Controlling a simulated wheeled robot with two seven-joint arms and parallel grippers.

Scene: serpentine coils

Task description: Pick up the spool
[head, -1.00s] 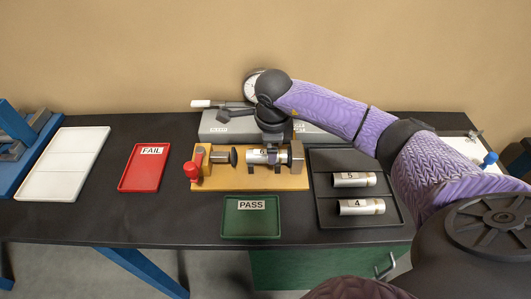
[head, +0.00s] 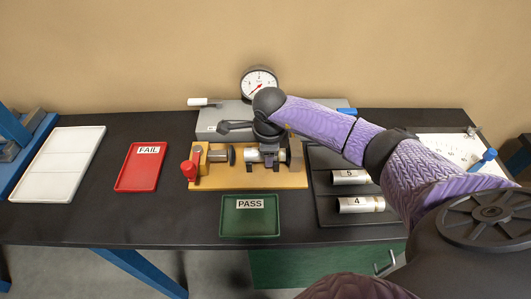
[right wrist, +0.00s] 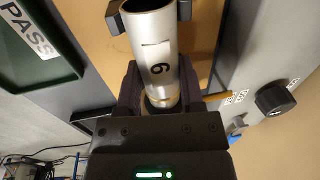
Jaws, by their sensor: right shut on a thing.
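The spool (head: 251,155), a silver cylinder marked 6, lies across the wooden fixture (head: 222,179) in the head view. In the right wrist view the spool (right wrist: 153,45) shows its open far end and its number. My right gripper (head: 268,156) reaches down over the fixture and is shut on the spool. Its dark fingers (right wrist: 160,88) sit on either side of the spool's near end in the right wrist view. Part of the spool is hidden behind the gripper in the head view. My left gripper is not in view.
A green PASS tray (head: 250,229) lies in front of the fixture, and a red FAIL tray (head: 138,176) to its left. A black rack (head: 335,191) holds cylinders 5 (head: 350,177) and 4 (head: 360,205). A dial gauge (head: 259,84) stands behind.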

